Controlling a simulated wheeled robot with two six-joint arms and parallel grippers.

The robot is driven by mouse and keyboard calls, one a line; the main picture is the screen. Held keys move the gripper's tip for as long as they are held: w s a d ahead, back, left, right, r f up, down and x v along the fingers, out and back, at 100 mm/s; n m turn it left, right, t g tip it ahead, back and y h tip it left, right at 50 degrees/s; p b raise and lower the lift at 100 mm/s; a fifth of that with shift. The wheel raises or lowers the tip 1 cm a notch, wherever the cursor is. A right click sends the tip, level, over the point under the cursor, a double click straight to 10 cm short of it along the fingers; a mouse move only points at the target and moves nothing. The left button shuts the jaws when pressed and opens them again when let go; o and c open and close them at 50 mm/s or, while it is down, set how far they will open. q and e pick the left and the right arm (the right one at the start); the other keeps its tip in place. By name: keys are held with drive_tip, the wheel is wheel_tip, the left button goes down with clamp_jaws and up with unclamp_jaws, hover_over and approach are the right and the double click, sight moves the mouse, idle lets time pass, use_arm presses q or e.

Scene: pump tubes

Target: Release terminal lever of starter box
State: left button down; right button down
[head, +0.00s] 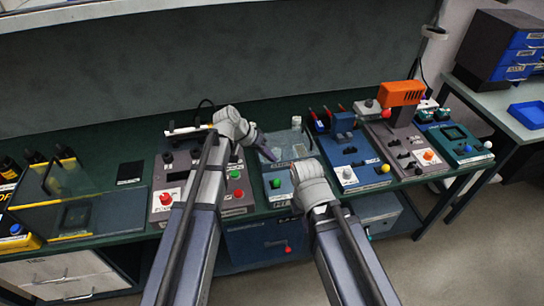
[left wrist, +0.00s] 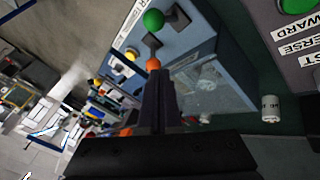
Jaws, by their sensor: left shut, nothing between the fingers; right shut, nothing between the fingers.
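A blue box with a green button (head: 275,183) and a clear-walled compartment (head: 297,141) stands mid-bench; I take it as the starter box, but its label is unreadable. My left gripper (head: 267,153) is shut and empty over this box. In the left wrist view, the left gripper's closed fingers (left wrist: 158,80) point at an orange ball knob (left wrist: 153,63), very close to it; I cannot tell whether they touch. The green button (left wrist: 154,20) lies beyond the knob. My right gripper (head: 308,178) is low, right of the green button; its fingers are mostly hidden.
A grey box with red and green buttons (head: 166,198) stands left of the blue box. A blue box with white and yellow knobs (head: 346,176) stands to the right. A white cylinder (left wrist: 271,108) stands beside the clear compartment. A glass-sided case (head: 85,184) is far left.

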use_arm(q)
drive_tip(key=shift+w+a+r+h, duration=0.15)
drive_tip(key=shift+w+a+r, duration=0.2)
drive_tip(key=shift+w, duration=0.1)
drive_tip(key=shift+w+a+r+h, duration=0.2)
drive_tip(key=shift+w+a, duration=0.1)
drive_tip(key=shift+w, duration=0.15)
use_arm(e)
drive_tip(key=shift+w+a+r, duration=0.1)
drive_tip(key=shift+a+r, duration=0.1)
drive_tip(key=shift+a, duration=0.1)
use_arm(q)
drive_tip(key=shift+f, duration=0.15)
use_arm(e)
drive_tip(key=shift+f, duration=0.15)
